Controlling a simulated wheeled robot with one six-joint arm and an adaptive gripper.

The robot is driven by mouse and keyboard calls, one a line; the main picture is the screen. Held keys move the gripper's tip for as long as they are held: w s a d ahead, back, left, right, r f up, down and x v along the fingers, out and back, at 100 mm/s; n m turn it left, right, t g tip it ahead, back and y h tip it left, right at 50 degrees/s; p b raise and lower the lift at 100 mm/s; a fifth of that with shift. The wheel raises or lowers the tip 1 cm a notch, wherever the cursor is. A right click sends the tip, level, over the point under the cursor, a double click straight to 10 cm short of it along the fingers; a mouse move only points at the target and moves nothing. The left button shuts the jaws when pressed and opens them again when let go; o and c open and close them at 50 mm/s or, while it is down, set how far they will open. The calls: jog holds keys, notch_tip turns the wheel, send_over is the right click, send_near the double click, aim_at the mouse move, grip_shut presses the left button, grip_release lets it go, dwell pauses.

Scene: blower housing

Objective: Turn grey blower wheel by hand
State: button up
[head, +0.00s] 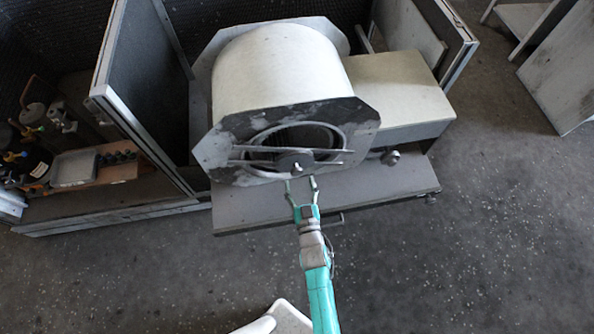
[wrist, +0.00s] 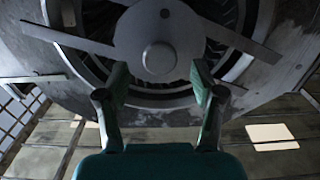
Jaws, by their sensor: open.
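The blower housing (head: 280,75) stands on a grey platform, with a dark octagonal side plate facing me. The grey blower wheel (head: 305,134) shows as dark fins inside the round opening of that plate. In the wrist view its fins (wrist: 100,22) show behind the hub. A round motor hub (wrist: 158,40) with a shaft end sits in front of the wheel, held by flat bracket arms (wrist: 70,40). My gripper (head: 301,184) is open and empty, just below the opening. In the wrist view my gripper (wrist: 160,85) has its fingertips spread below the hub, apart from each other.
A beige box (head: 400,90) joins the housing on the right. The platform (head: 240,208) has a front edge below the housing. A dark framed panel (head: 145,80) stands at left, near tanks and fittings (head: 40,120). Open floor (head: 500,230) lies to the right.

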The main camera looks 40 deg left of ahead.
aim_at(298, 174)
jog(key=shift+x, duration=2.35)
grip_shut()
